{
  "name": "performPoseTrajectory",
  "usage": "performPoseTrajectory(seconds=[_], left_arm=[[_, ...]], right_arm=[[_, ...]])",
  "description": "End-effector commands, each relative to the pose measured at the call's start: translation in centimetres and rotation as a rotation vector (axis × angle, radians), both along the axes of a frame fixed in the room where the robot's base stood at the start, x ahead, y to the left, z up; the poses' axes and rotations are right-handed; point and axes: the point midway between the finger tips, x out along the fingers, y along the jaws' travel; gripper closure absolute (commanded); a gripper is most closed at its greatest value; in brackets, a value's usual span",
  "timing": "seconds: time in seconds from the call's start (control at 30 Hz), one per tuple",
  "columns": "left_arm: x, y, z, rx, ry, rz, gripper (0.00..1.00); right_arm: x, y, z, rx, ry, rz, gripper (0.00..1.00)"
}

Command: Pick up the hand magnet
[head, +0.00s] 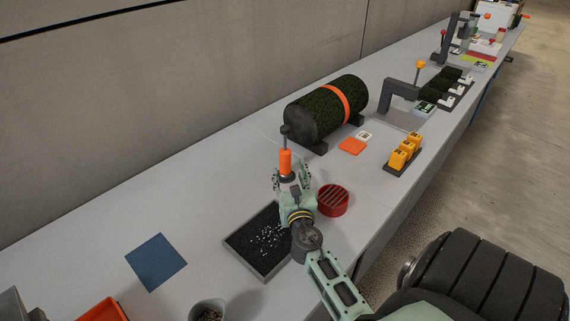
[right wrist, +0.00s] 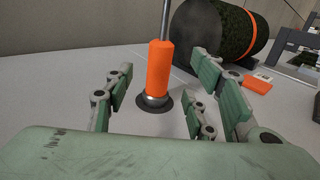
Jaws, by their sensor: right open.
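The hand magnet (head: 286,162) has an orange grip, a grey rod with a dark knob on top and a dark round base. It stands upright on the grey bench. In the right wrist view the hand magnet (right wrist: 160,68) rises beyond and between the fingers. My right gripper (head: 291,178) is open and empty, with its fingers spread to either side of the orange grip in the picture. In the right wrist view my right gripper (right wrist: 163,88) shows a gap between each finger and the grip. My left gripper is not in view.
A black tray (head: 238,244) with white specks lies under my right arm, beside a red slotted cup (head: 333,200). A turf roll (head: 325,108) with an orange band lies behind the magnet. A blue mat (head: 156,262) is at left. Yellow blocks (head: 402,153) stand at right.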

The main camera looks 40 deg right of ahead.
Motion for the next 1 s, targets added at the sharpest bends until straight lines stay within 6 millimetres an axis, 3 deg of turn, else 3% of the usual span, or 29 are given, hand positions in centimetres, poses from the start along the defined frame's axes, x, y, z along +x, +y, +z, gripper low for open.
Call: performPoseTrajectory(seconds=[0.43,0.77,1.0], left_arm=[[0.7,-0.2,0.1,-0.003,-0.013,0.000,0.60],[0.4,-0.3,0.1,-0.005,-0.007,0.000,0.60],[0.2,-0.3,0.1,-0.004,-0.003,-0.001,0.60]], right_arm=[[4.8,-3.2,0.1,0.000,0.000,0.001,0.49],[5.4,-3.6,0.1,0.001,0.002,0.001,0.49],[5.4,-3.6,0.1,0.001,0.002,0.001,0.69]])
